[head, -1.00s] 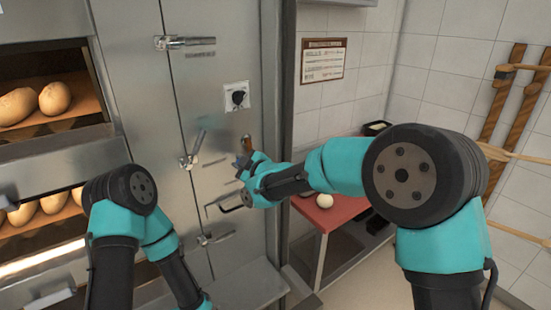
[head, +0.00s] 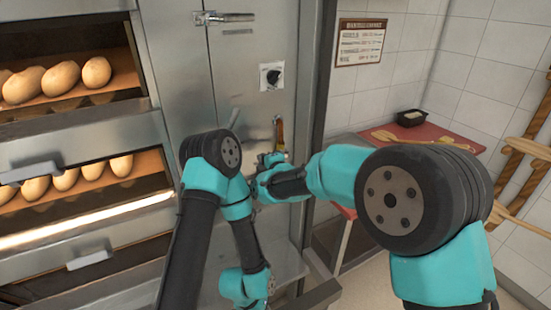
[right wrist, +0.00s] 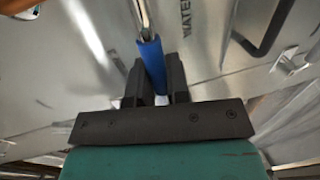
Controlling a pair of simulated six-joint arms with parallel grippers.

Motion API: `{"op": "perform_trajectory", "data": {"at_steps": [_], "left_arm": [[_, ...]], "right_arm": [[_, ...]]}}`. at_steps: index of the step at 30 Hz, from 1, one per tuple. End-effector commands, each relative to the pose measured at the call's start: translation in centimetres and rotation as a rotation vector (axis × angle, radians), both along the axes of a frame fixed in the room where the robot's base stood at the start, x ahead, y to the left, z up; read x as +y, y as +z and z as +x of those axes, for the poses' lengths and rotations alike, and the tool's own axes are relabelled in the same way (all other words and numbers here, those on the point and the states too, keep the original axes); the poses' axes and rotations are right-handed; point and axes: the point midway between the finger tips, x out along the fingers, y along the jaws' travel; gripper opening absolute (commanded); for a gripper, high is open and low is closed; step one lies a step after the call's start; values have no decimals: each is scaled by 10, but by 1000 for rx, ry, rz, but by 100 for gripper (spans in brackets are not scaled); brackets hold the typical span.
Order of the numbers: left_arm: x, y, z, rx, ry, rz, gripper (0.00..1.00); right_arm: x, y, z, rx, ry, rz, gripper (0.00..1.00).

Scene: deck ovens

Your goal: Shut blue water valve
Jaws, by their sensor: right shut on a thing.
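The blue water valve's handle (right wrist: 152,62) shows in the right wrist view as a blue sleeve on a metal lever. My right gripper (right wrist: 156,74) is shut on this sleeve, one dark finger on each side. Part of the word WATER is printed on the steel panel beside it. In the head view my right gripper (head: 266,161) is at the steel panel, just below a small orange-brown part (head: 279,132). The blue sleeve is hidden there. My left arm hangs folded in front of the panel, and its fingers cannot be seen.
A dial (head: 271,76) is above the right gripper on the steel panel (head: 262,35). Oven decks with loaves (head: 61,77) are at left. A dark bar handle (right wrist: 265,30) is near the valve in the wrist view. A red-topped table (head: 447,135) is at right.

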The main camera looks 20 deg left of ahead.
Motion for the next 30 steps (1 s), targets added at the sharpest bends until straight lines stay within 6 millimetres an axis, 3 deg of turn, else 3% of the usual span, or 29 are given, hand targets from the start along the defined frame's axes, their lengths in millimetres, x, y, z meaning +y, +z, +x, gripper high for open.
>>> {"op": "perform_trajectory", "data": {"at_steps": [16,17,24,30], "left_arm": [[0,0,0,0,0,0,39],[0,0,0,0,0,0,39],[0,0,0,0,0,0,39],[0,0,0,0,0,0,39]], "right_arm": [[6,-5,-4,-32,10,-27,0],[6,-5,-4,-32,10,-27,18],[6,-4,-3,-32,10,-26,40],[6,-4,-3,-32,10,-25,41]]}}
